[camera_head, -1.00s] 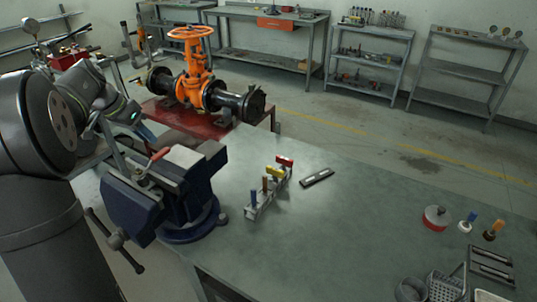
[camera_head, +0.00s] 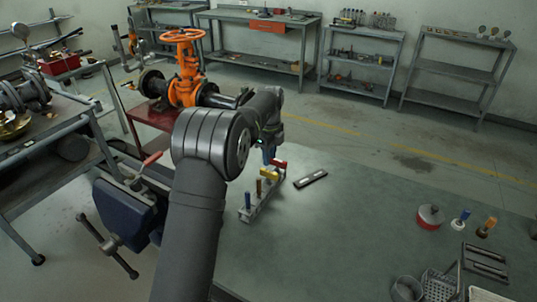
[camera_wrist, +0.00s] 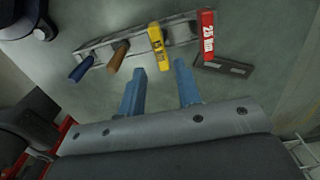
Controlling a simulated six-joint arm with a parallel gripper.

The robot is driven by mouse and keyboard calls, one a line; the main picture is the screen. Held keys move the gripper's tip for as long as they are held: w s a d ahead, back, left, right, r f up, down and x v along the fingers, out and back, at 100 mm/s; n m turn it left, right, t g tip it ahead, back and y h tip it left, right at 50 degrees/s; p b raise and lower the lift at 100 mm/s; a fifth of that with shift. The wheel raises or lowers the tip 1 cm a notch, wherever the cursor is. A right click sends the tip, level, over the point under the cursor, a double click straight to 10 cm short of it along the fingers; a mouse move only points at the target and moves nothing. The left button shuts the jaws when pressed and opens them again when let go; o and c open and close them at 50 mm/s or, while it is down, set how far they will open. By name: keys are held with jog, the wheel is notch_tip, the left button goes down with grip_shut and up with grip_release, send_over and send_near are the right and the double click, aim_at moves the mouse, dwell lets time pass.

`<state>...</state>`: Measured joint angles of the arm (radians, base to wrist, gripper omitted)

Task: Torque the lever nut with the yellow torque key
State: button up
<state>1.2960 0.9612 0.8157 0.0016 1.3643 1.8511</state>
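The yellow torque key (camera_head: 269,173) stands in a light tool rack (camera_head: 250,212) on the bench. In the wrist view the yellow key (camera_wrist: 158,46) shows dark lettering and lies just beyond and between my fingertips. My gripper (camera_wrist: 160,72) has two blue fingers spread apart with nothing between them. In the head view my gripper (camera_head: 268,155) hangs over the far end of the rack, partly hidden by my arm. A lever with a red handle (camera_head: 152,158) sits on the blue vise (camera_head: 125,210); I cannot tell whether it is the lever nut.
The rack also holds a red key (camera_wrist: 206,36), a brown handle (camera_wrist: 118,55) and a blue handle (camera_wrist: 81,68). A dark flat bar (camera_head: 311,178) lies beside it. The bench's middle is clear; a red tin (camera_head: 430,216) stands at right. An orange valve (camera_head: 186,75) stands behind.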

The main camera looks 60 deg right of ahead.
aim_at(269, 171)
jog(key=shift+f, duration=3.35)
grip_shut()
jog(key=shift+r, duration=3.05)
